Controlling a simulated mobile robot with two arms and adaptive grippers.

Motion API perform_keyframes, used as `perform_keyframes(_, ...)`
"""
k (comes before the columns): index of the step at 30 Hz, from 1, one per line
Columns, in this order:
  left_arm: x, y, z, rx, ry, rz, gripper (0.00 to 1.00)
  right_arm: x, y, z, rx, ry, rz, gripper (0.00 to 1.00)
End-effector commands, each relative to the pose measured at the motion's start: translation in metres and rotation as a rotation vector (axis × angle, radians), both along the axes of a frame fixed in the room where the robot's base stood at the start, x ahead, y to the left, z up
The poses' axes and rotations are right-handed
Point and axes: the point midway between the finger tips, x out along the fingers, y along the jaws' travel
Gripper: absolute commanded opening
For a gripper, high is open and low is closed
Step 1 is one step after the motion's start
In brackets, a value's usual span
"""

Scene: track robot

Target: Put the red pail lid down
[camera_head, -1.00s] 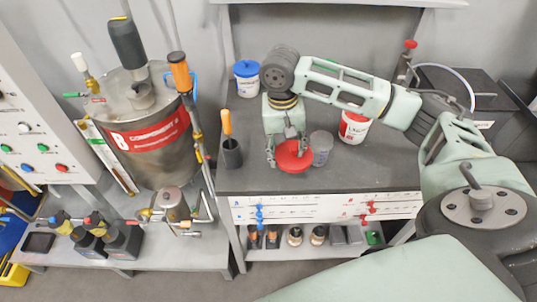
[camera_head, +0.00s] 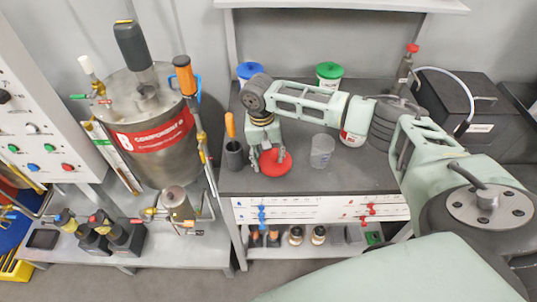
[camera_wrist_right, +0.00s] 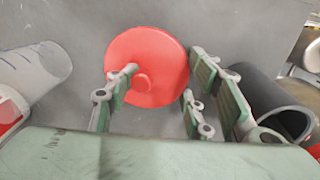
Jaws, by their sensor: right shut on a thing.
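The red pail lid (camera_head: 277,164) is a round red disc with a small central knob. My right gripper (camera_head: 267,156) is shut on it, above the grey worktop near its front left. In the right wrist view, the lid (camera_wrist_right: 146,66) shows between the gripper's fingers (camera_wrist_right: 152,88), with bare grey worktop behind it. I cannot tell whether the lid touches the worktop. A white pail with a red label (camera_head: 355,120) stands further right, partly hidden by my right arm. My left gripper is not in view.
A dark cup holding an orange-handled tool (camera_head: 233,155) stands close left of the lid. A clear beaker (camera_head: 321,151) stands to its right. Pails with a blue lid (camera_head: 250,71) and a green lid (camera_head: 329,70) stand behind. The front right worktop is clear.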

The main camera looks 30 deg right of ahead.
Motion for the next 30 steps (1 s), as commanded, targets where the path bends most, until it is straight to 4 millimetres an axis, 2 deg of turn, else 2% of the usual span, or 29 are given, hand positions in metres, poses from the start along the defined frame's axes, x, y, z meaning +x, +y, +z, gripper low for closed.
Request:
perform_keyframes(18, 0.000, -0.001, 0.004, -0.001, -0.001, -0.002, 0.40, 0.000, 0.000, -0.012, -0.001, 0.000, -0.001, 0.26)
perform_keyframes(19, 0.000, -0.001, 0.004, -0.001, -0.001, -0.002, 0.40, 0.000, 0.000, -0.012, 0.000, 0.001, -0.001, 0.47)
perform_keyframes(25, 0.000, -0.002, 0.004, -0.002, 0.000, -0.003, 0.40, -0.001, 0.000, -0.012, 0.001, 0.001, 0.000, 0.65)
perform_keyframes(30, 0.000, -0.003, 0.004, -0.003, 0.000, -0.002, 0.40, -0.001, 0.000, -0.012, 0.001, 0.001, 0.000, 0.67)
